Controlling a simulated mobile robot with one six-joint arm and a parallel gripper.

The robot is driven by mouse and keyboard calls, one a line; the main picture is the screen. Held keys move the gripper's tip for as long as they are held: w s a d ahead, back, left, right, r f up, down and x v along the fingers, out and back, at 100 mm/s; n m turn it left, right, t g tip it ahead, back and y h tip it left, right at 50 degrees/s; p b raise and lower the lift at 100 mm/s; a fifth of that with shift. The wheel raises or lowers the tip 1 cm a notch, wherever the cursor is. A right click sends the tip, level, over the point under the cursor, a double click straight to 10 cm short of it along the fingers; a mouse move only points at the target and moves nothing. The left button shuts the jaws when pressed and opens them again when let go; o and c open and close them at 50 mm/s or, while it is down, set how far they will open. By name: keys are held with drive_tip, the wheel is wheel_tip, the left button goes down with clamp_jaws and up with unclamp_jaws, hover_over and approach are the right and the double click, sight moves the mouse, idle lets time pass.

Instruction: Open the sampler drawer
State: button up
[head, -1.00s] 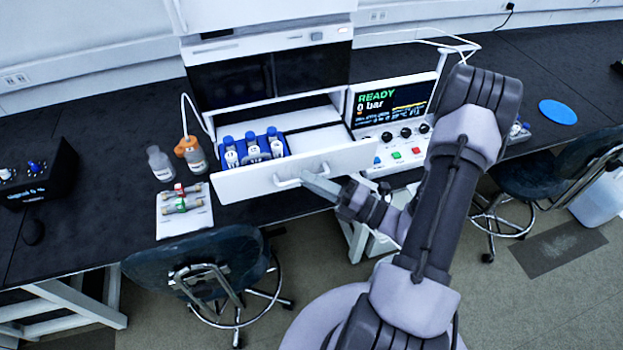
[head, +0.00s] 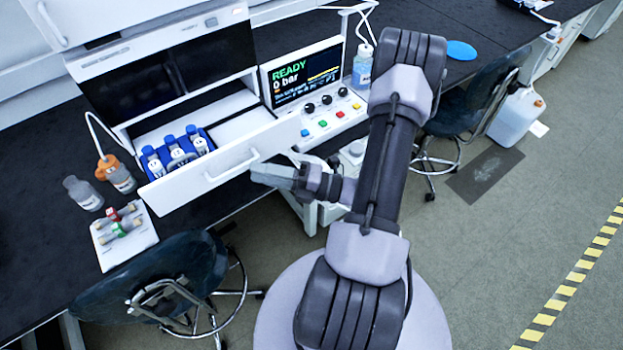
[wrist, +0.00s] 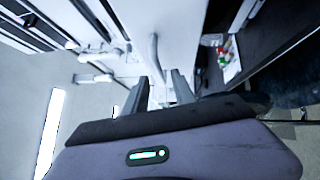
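The sampler drawer (head: 190,188) is white and stands pulled out from the stack, with a blue rack of vials (head: 176,152) inside. Its bar handle (head: 232,166) is on the front panel. The handle also shows in the wrist view (wrist: 155,55), ahead of the fingertips and roughly in line with the gap between them. My gripper (head: 262,173) is just in front of the panel, near the handle's right end. In the wrist view my gripper (wrist: 160,85) has its two fingers apart with nothing between them. It looks clear of the handle.
A control panel with a READY screen (head: 303,74) stands right of the drawer. Bottles (head: 83,192) and a white tray of vials (head: 122,233) are left of it. A dark stool (head: 150,285) stands below the drawer; another stool (head: 465,120) is at right.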

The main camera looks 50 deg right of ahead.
drive_tip(key=p+v, duration=0.1)
drive_tip(key=v, duration=1.2)
drive_tip(key=shift+r, duration=0.1)
drive_tip(key=w+a+r+m+g+h+b, duration=0.1)
drive_tip(key=a+r+m+g+h+b, duration=0.2)
drive_tip(key=a+m, duration=0.9)
drive_tip(key=w+a+r+m+g+h+b, duration=0.1)
drive_tip(key=a+r+m+g+h+b, duration=0.3)
drive_tip(key=a+r+m+g, duration=0.4)
drive_tip(key=a+r+m, duration=0.2)
drive_tip(key=a+m, duration=0.3)
drive_tip(key=m, duration=0.4)
drive_tip(key=shift+w+r+m+h, duration=0.15)
drive_tip(key=shift+r+m+h, duration=0.15)
drive_tip(key=shift+d, duration=0.1)
